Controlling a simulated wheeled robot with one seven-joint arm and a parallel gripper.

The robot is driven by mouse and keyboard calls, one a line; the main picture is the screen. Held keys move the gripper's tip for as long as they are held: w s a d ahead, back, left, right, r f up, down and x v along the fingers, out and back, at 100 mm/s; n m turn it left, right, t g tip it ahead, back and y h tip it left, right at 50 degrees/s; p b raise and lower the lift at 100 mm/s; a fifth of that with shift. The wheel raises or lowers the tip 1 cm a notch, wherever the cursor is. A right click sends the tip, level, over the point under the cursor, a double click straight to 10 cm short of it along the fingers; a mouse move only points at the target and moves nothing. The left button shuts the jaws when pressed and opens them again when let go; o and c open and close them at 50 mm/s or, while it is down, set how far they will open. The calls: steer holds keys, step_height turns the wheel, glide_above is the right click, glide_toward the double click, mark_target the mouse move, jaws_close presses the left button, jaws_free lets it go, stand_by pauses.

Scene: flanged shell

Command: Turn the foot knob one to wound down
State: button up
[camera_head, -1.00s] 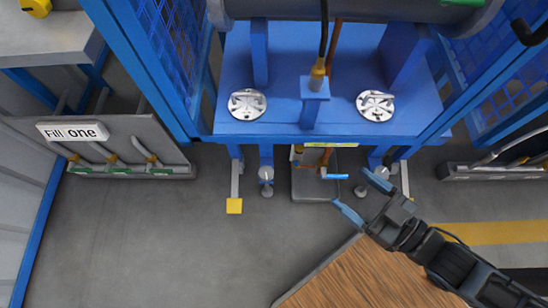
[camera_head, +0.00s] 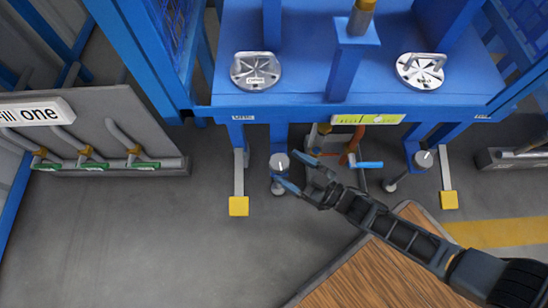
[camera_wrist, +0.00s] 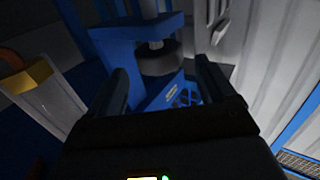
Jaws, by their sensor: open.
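A grey round foot knob (camera_head: 279,161) with a white mark on top sits under the left front of the blue frame. I take it as foot knob one; the small label above it is hard to read. In the wrist view the dark round knob (camera_wrist: 160,62) hangs on a pale stem under a blue bracket, ahead of and between my fingers. My gripper (camera_head: 293,172) is open, its blue fingertips close to the right and lower side of the knob. Contact cannot be told. A second foot knob (camera_head: 423,160) stands to the right.
The blue frame (camera_head: 300,95) overhangs the knobs. A yellow-ended foot (camera_head: 239,206) stands left of the knob. A blue-handled valve (camera_head: 368,165) and copper pipe lie right of the gripper. A wooden board (camera_head: 385,262) is below my arm. The grey floor at lower left is clear.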

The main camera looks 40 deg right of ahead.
mark_target(275, 157)
steer(key=b+x, duration=0.1)
steer(key=x, duration=0.5)
steer(key=c, duration=1)
steer(key=shift+o, duration=0.2)
steer(key=shift+d+r+m+h, duration=0.1)
steer(key=shift+m+h, duration=0.2)
steer(key=shift+h, duration=0.1)
